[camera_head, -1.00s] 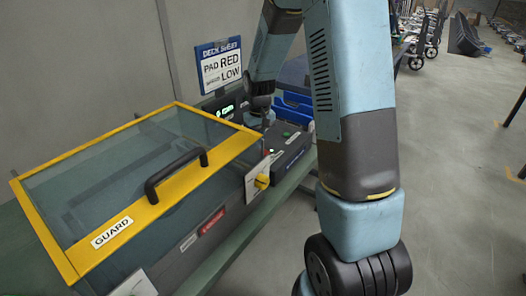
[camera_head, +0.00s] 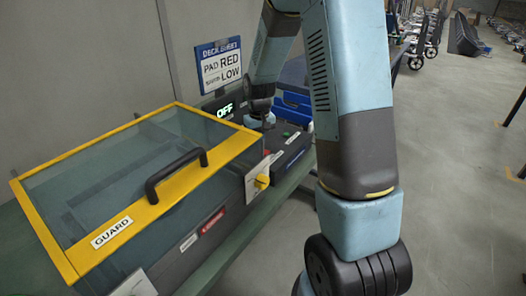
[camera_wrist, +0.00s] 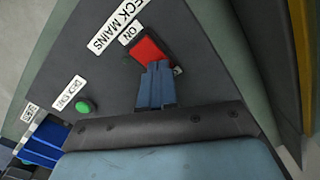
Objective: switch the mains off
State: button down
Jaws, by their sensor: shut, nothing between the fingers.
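The red mains switch (camera_wrist: 147,49) shows in the wrist view on a dark panel, beside the labels "DECK MAINS" and "ON". My gripper (camera_wrist: 158,68) is shut and empty, with its blue fingertips at the switch's lower edge. They overlap the switch in this view; I cannot tell whether they press on it. My arm hides part of the panel there.
A green button (camera_wrist: 85,106) sits on the same panel. The guard box (camera_head: 110,185) with yellow frame and black handle stands left, lid down. A yellow knob (camera_head: 262,181) is on the box's end. Blue bins (camera_head: 293,103) lie beyond the panel. Open floor is on the right.

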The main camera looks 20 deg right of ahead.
jog(key=shift+r, duration=3.5)
jog(key=s+r+t, duration=0.3)
jog(key=s+r, duration=1)
jog(key=r, duration=0.1)
jog(key=s+r+m+t, duration=0.1)
jog(key=s+r, duration=0.4)
jog(key=s, duration=1)
jog(key=shift+s+r+t, duration=0.15)
jog(key=shift+r+t, duration=0.1)
jog(key=shift+t, duration=0.55)
jog(key=c, duration=1.8)
grip_release()
